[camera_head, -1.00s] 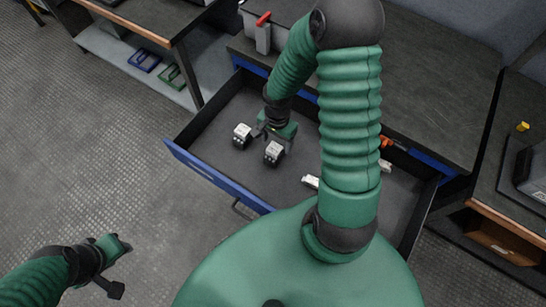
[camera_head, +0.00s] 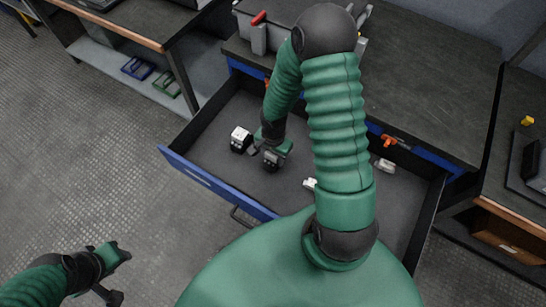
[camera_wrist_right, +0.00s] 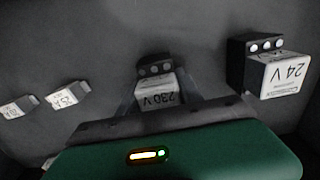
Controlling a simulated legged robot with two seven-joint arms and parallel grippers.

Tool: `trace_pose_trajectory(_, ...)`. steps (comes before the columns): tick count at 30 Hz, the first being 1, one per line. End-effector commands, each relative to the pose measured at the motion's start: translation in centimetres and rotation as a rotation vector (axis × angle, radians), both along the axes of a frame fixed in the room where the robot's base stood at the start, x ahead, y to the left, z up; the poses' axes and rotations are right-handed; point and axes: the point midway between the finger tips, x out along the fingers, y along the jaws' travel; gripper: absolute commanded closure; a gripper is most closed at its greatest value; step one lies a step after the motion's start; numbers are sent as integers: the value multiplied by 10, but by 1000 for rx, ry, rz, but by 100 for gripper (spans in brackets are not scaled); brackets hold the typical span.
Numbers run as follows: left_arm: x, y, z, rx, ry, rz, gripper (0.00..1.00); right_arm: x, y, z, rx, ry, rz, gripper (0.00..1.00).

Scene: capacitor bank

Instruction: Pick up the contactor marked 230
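The contactor marked 230 V (camera_wrist_right: 158,98) is a black and white block on the drawer floor, seen in the right wrist view just ahead of my right gripper (camera_wrist_right: 157,105). The fingers show dimly on either side of it; whether they press on it I cannot tell. In the head view my right gripper (camera_head: 271,157) is down over this contactor, which it mostly hides. A second contactor, marked 24 V (camera_wrist_right: 284,72), stands to the right in the wrist view and to the left in the head view (camera_head: 240,139). My left gripper (camera_head: 117,272) is open and empty above the floor.
The open drawer (camera_head: 215,185) has a blue front and dark side walls. Small white parts lie in it, one (camera_head: 309,183) near my right arm and another (camera_head: 385,165) at the right. The workbench top (camera_head: 430,90) overhangs the drawer's back.

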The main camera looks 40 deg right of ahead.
Motion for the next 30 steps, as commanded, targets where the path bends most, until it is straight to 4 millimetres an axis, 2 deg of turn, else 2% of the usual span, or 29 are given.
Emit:
trace_pose_trajectory(1,0,0,0,0,0,-1,64,0,0,0,0,0,0,65)
trace_pose_trajectory(9,0,0,0,0,0,-1,64,0,1,0,-1,1,0,100)
trace_pose_trajectory(22,0,0,2,0,0,-1,64,0,0,4,-2,-2,1,100)
trace_pose_trajectory(26,0,0,8,0,0,-1,64,1,0,15,-1,-2,-1,100)
trace_pose_trajectory(30,0,0,18,0,0,-1,64,1,0,35,-1,-2,0,100)
